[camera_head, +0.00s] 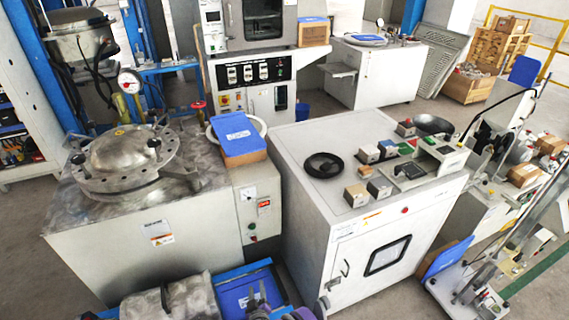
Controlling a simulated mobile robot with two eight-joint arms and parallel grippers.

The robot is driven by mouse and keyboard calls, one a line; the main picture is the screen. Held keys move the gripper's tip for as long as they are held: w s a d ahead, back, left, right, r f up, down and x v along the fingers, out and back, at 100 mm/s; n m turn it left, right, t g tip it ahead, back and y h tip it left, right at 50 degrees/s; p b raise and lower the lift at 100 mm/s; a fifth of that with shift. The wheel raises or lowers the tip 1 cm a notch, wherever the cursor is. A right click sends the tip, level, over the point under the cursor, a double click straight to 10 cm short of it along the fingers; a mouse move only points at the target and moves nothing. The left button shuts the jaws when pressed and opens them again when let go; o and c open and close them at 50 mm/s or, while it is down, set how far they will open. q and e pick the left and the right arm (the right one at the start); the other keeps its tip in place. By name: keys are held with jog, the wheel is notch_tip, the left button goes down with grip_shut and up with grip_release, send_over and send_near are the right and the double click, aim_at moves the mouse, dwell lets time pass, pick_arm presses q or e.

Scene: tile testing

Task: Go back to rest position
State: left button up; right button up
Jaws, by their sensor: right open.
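My right gripper (257,293) shows at the bottom edge, left of centre. Its two thin dark fingers stand apart, with blue behind them and nothing seen between them. Much of my right arm is cut off by the bottom edge. A narrow dark part (165,299) in front of the grey rounded object at the bottom seems to belong to my left gripper. Its fingers are too small and cut off to judge.
A machine with a round metal lid (120,152) stands left. Grey floor (385,302) shows at the lower right.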

jog(key=w+d+r+m+g+h, duration=0.1)
jog(key=w+d+r+m+h, duration=0.1)
jog(key=d+r, duration=0.6)
jog(key=w+d+r+m+g+h, duration=0.1)
jog(key=w+d+r+m+g, duration=0.1)
jog(key=d+r, duration=0.55)
jog(key=s+d+r+m+g, duration=0.2)
jog(key=s+d+r, duration=0.45)
jog(key=s, duration=0.25)
jog(key=s+d+r+m+g, duration=0.1)
jog(key=s+d+r+g, duration=0.1)
jog(key=s+d+r, duration=0.45)
jog(key=s+r+m+g, duration=0.1)
jog(key=s+r+g, duration=0.1)
jog(key=s, duration=1.7)
pick_arm(q)
jog(key=w+r+p, duration=0.3)
jog(key=r+p, duration=1.3)
jog(key=r, duration=0.1)
jog(key=shift+r+t, duration=0.3)
pick_arm(e)
notch_tip(320, 180, up, 17)
jog(key=w, duration=0.2)
jog(key=shift+w+a+r+t+y, duration=0.15)
jog(key=shift+w+a+t+y, duration=0.15)
jog(key=shift+w+y, duration=0.1)
